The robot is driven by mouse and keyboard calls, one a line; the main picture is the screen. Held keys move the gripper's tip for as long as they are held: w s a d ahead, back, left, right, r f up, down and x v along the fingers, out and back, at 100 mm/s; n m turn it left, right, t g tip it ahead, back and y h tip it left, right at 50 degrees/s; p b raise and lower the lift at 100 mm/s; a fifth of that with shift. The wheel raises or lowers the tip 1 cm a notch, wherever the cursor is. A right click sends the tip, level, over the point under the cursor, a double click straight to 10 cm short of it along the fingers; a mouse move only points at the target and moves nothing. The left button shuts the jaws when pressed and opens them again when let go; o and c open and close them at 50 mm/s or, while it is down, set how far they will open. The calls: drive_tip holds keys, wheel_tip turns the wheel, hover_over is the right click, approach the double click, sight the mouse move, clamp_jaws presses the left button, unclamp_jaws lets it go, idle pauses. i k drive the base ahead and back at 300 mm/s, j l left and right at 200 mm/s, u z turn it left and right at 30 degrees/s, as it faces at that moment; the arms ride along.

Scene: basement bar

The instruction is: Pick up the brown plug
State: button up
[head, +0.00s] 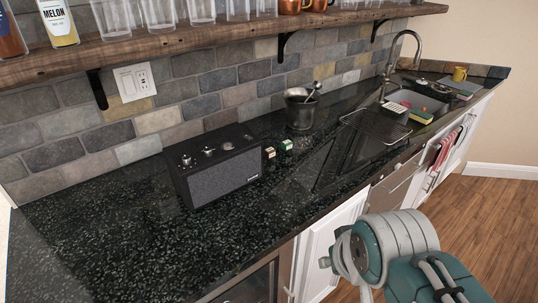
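Two small block-like items stand on the dark counter just right of the black speaker. The left one (270,152) has a dark brownish body and a pale top, and may be the brown plug. The right one (287,145) is green with a pale top. Both are too small to identify surely. They look upright and apart from each other. My arm shows at the lower right, in front of the counter, well away from these items. My gripper cannot be made out in the head view.
A black speaker (215,165) stands left of the small items, and a metal ice bucket (301,110) behind them. A dish rack (375,125) and sink (420,100) lie to the right. A wooden shelf (200,40) with glasses overhangs the counter. The front-left counter is clear.

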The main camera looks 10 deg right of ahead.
sight(270, 152)
drive_tip(key=i+l+u, duration=0.4)
drive_tip(key=l, duration=0.2)
drive_tip(key=i+l+u, duration=0.25)
drive_tip(key=k+l, duration=0.1)
